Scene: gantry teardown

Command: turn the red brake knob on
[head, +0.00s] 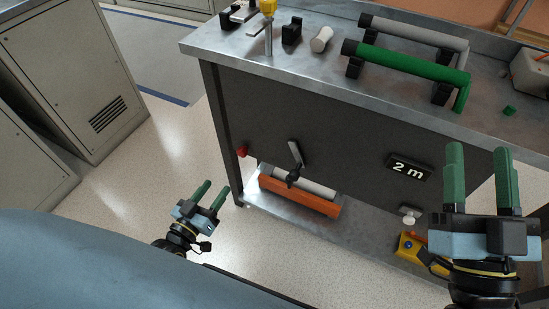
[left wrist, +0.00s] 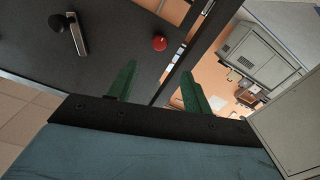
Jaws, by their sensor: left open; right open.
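The red brake knob (head: 242,152) is a small round knob on the dark front panel, near its left edge. It also shows in the left wrist view (left wrist: 159,43), beyond my fingertips. My left gripper (head: 214,192) has green fingers, is open and empty, and is below and left of the knob, apart from it. Its two fingers show in the left wrist view (left wrist: 157,80). My right gripper (head: 479,165) is open and empty in front of the panel's right part. The knob's setting cannot be told.
A black lever handle (head: 295,160) sticks out of the panel right of the knob. An orange block (head: 298,196) lies on the lower shelf (head: 255,215). A yellow box (head: 412,248) is at lower right. Grey cabinets (head: 65,70) stand at left, with free floor between.

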